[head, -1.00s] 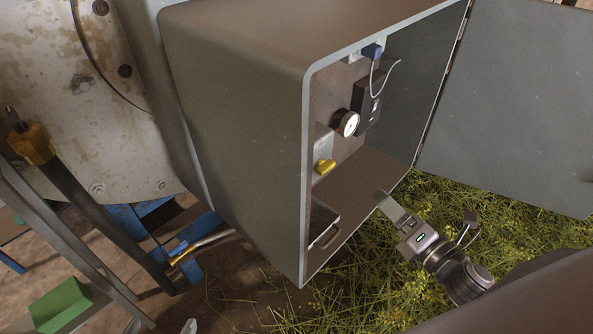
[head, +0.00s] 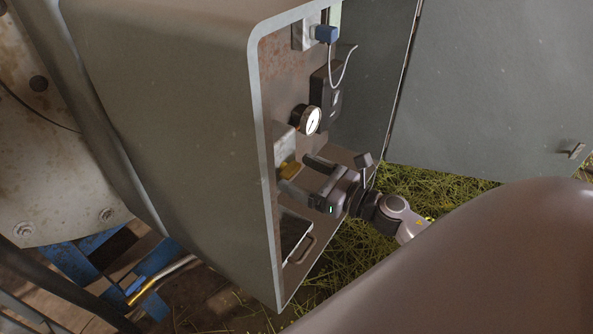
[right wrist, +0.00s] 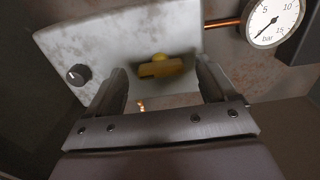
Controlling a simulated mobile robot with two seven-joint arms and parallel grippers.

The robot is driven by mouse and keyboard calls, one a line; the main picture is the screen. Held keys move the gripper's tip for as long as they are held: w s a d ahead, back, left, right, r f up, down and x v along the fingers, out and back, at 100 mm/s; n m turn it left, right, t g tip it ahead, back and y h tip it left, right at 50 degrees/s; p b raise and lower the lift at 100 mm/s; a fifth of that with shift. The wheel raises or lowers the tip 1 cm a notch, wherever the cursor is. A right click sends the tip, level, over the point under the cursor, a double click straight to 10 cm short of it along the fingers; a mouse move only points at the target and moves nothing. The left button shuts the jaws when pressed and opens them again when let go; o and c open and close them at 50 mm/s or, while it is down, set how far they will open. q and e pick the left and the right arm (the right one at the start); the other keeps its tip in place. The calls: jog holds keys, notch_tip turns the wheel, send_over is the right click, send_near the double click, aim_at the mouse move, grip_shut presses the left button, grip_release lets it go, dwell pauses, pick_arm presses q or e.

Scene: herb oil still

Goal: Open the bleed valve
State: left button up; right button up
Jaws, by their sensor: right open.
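The bleed valve appears to be the small yellow handle (head: 289,170) on the back panel inside the open grey cabinet, below the round gauge. In the right wrist view the yellow handle (right wrist: 160,69) lies roughly level on a pale worn plate, between the fingertips. My right gripper (head: 296,174) reaches into the cabinet with its fingers spread open around the handle's sides. The wrist view shows gaps between the handle and both fingers (right wrist: 163,80); whether the fingers reach past it in depth I cannot tell. My left gripper is not in view.
A round pressure gauge (head: 307,119) sits just above the valve. A black box (head: 326,93) and a blue plug (head: 326,34) with a cable are higher up. The cabinet's side wall (head: 170,110) and open door (head: 490,80) flank the opening. A dark knob (right wrist: 77,74) is left on the plate.

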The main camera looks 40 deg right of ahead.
jog(key=shift+x, duration=0.8)
jog(key=c, duration=1.1)
jog(key=shift+o, duration=0.2)
